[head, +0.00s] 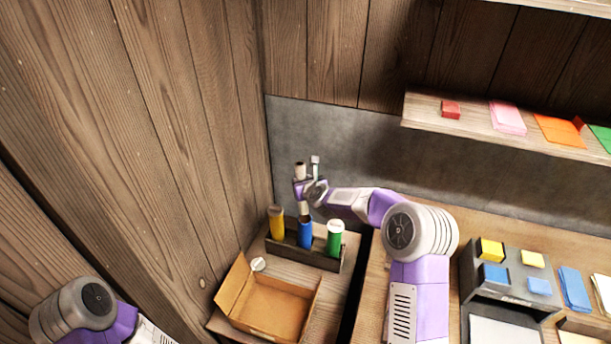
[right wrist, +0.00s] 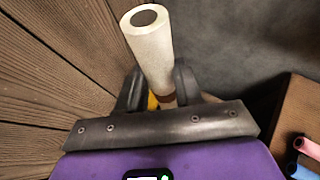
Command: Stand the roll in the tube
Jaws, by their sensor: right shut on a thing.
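My right gripper (head: 310,188) is shut on a pale roll (right wrist: 152,50), which stands up between the fingers. In the head view the roll (head: 300,171) is upright above the blue tube (head: 305,234); its lower end is near or at that tube's mouth, and I cannot tell if it is inside. The blue tube stands between a yellow tube (head: 276,224) and a green tube (head: 334,237) in a dark wooden rack (head: 303,259). The wrist view hides the roll's lower end behind the gripper. My left arm shows at the lower left, with its gripper out of view.
An open cardboard box (head: 268,308) sits in front of the rack, with a small white disc (head: 258,264) by its back edge. A wooden wall is close on the left. A shelf (head: 480,128) and a dark organizer (head: 500,292) with coloured blocks are to the right.

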